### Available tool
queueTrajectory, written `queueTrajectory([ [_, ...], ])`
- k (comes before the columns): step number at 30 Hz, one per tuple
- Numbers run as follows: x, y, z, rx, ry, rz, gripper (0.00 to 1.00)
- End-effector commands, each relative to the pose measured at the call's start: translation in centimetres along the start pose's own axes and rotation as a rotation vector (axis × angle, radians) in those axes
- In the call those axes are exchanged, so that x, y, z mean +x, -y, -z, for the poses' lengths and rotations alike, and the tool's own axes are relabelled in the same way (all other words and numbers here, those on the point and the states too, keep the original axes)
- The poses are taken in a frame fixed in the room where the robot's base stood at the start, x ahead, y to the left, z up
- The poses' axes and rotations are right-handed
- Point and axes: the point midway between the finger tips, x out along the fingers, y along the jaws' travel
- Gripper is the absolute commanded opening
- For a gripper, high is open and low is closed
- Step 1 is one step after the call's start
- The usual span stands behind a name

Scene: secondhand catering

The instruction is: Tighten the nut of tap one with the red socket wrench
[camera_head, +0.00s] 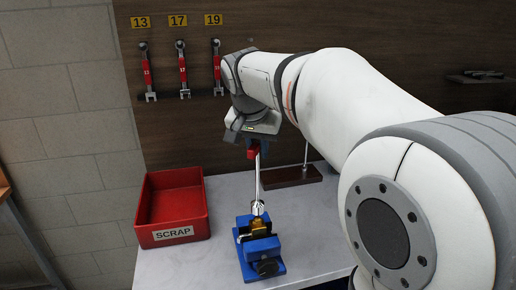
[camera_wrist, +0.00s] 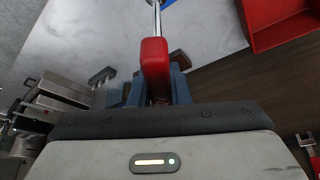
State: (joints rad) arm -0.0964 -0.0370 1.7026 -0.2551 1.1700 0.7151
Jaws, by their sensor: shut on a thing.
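My gripper (camera_head: 254,146) is shut on the red handle of the socket wrench (camera_head: 258,180). The wrench hangs nearly upright, its metal shaft pointing down to a socket end at the brass tap (camera_head: 258,226). The tap is clamped in a blue vise (camera_head: 262,268) on the bench. The socket end appears to be at the top of the tap; I cannot tell if it is seated on the nut, which is hidden. In the wrist view the red handle (camera_wrist: 155,60) is between my dark blue fingers, and the shaft runs up out of the frame.
A red bin marked SCRAP (camera_head: 173,232) stands left of the vise. Several red-handled wrenches (camera_head: 182,72) hang on the wall under labels 13, 17 and 19. A dark block (camera_head: 292,177) with a thin upright rod stands behind the vise. Bare bench (camera_head: 225,190) lies between bin and vise.

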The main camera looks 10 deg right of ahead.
Motion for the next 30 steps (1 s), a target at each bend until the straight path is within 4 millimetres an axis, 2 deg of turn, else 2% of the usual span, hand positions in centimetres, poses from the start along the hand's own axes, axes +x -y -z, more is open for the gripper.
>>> queueTrajectory([
  [3, -1.3, 0.0, 0.5, 0.0, -0.002, 0.001, 0.0],
  [15, -4.1, 0.0, 1.7, 0.0, -0.002, 0.001, 0.0],
  [30, -4.1, 0.0, 1.7, 0.0, -0.002, 0.001, 0.0],
])
